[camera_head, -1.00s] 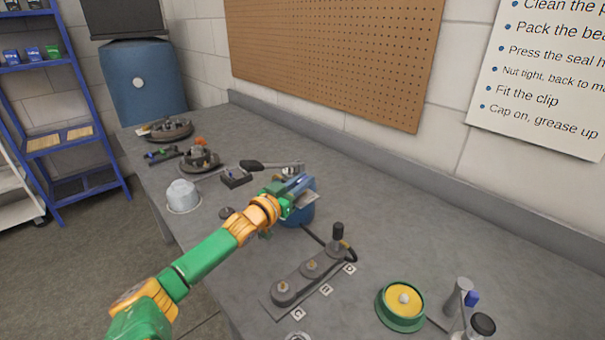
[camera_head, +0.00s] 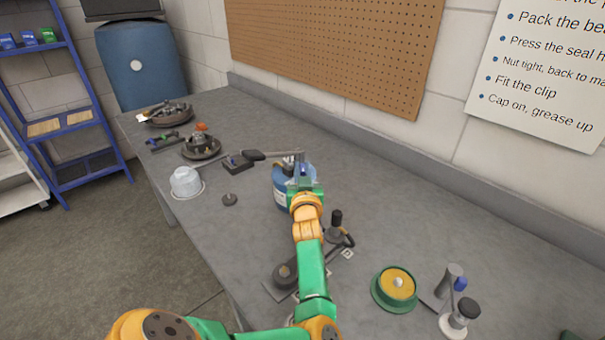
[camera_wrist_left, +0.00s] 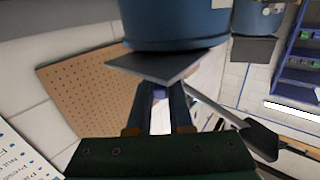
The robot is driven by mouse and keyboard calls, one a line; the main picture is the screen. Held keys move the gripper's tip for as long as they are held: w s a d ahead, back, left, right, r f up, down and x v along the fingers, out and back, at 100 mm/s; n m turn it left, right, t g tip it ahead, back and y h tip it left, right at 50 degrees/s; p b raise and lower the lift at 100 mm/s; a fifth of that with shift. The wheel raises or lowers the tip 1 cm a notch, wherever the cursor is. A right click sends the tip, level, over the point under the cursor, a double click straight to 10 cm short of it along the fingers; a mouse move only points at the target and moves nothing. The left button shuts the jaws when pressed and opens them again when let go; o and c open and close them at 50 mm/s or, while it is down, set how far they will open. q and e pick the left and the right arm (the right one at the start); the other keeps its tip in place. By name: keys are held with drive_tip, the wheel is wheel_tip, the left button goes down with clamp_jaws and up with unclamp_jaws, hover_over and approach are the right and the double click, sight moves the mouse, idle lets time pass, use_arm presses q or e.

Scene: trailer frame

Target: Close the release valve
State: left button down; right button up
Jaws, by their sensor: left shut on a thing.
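My left gripper (camera_head: 303,174) is at the top of a blue canister (camera_head: 279,192) on the bench. It is shut on a small bluish part (camera_wrist_left: 158,93), which shows between its fingers in the left wrist view. In that view the canister (camera_wrist_left: 175,22) is close beyond the fingertips, with a flat grey plate (camera_wrist_left: 165,67) at its end. The held part is mostly hidden by the fingers, and I cannot tell for sure that it is the release valve. My right gripper is not in view.
A dark multi-post fixture (camera_head: 285,275) with small labels lies in front, partly behind my left arm. A green and yellow round dish (camera_head: 397,287) and small cylinders (camera_head: 449,279) stand right. A clear cup (camera_head: 186,182) and hub-like parts (camera_head: 201,148) stand left. The right rear bench is clear.

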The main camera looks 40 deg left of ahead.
use_arm(q)
drive_tip(key=shift+r+g, duration=0.25)
drive_tip(key=shift+g, duration=0.05)
drive_tip(key=c, duration=1.2)
unclamp_jaws()
drive_tip(key=shift+y, duration=0.3)
drive_tip(key=o, duration=0.4)
drive_tip(key=shift+c, duration=0.2)
drive_tip(key=shift+f, duration=0.1)
drive_tip(key=shift+f, duration=0.1)
